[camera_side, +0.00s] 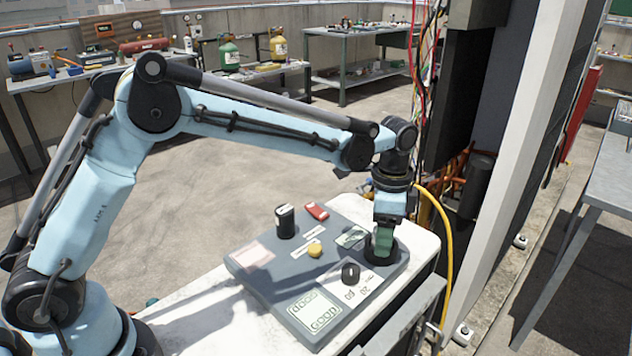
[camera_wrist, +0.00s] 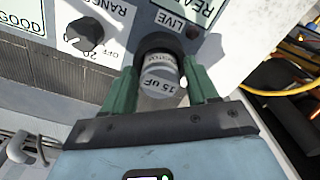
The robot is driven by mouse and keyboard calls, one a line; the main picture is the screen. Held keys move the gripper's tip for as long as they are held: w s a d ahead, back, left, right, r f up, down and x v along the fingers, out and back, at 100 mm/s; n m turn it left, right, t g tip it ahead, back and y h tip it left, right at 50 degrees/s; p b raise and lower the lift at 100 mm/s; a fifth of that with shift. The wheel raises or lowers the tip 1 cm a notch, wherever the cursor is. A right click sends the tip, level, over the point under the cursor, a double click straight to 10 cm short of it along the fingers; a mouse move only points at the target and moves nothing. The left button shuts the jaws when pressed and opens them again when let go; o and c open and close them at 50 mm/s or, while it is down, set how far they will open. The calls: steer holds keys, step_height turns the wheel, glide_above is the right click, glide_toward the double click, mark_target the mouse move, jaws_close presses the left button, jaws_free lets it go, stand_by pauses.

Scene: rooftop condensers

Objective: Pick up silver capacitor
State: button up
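The silver capacitor (camera_wrist: 161,82), marked 15 UF, stands in a round black socket (camera_wrist: 155,42) on the grey tester panel (camera_side: 270,290), in the wrist view. My gripper (camera_wrist: 163,72) has its green fingers down on both sides of the capacitor, very near its sides. I cannot tell whether they press on it. In the side view, my gripper (camera_side: 383,240) points down at the panel's right end, and its fingers hide the capacitor. The dark socket shows around the fingertips there.
The panel carries a black range knob (camera_side: 350,273), a yellow button (camera_side: 314,250), a red part (camera_side: 316,211) and an upright black cylinder (camera_side: 285,221). A yellow hose (camera_side: 447,260) and a dark cabinet with loose wires stand close on the right.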

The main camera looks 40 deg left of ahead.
steer(key=c, duration=0.9)
steer(key=shift+r, duration=0.1)
